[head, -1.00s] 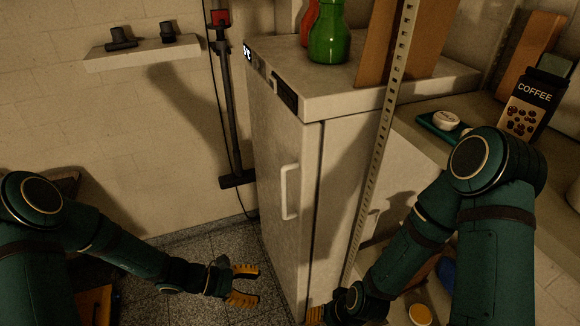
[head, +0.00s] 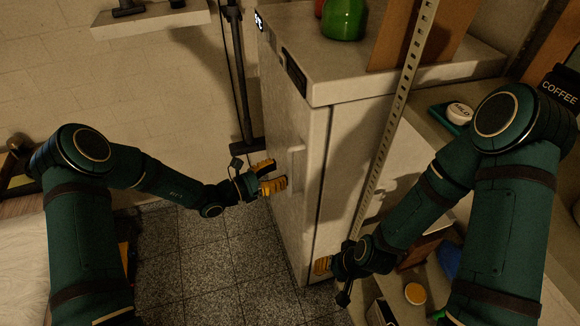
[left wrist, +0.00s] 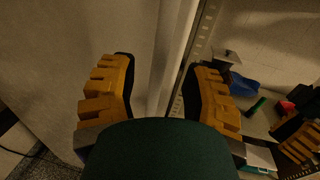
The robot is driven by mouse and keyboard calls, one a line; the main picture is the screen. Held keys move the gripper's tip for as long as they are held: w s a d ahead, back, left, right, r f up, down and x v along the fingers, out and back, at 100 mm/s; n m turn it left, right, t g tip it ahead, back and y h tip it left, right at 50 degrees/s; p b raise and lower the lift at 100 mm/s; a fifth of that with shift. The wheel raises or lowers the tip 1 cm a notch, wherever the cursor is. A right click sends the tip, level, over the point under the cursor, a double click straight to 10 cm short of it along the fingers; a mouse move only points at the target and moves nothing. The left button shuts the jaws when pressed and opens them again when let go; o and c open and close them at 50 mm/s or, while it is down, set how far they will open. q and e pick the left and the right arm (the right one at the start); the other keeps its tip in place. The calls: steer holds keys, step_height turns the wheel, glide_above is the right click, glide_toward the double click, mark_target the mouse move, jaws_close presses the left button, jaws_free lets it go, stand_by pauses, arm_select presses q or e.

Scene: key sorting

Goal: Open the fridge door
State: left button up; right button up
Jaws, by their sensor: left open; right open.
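The pale fridge (head: 345,150) stands in the middle of the head view with its door shut. Its vertical white bar handle (head: 298,165) is on the door face near the edge. My left gripper (head: 279,174) is open, with its yellow fingers just left of the handle, pointing at it. In the left wrist view its fingers (left wrist: 160,75) are spread, with pale vertical surfaces between and beyond them; I cannot tell whether they touch the handle. My right gripper (head: 322,265) is low beside the fridge's side; its fingers are partly hidden.
A perforated metal post (head: 400,110) stands by the fridge's right side. A green bottle (head: 344,18) is on the fridge top. A dark vertical stand (head: 241,80) is left of the fridge. The tiled floor (head: 200,260) in front of the door is clear.

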mark_target(290, 168)
arm_select(q)
steer(key=shift+x, duration=2.2)
jaws_close()
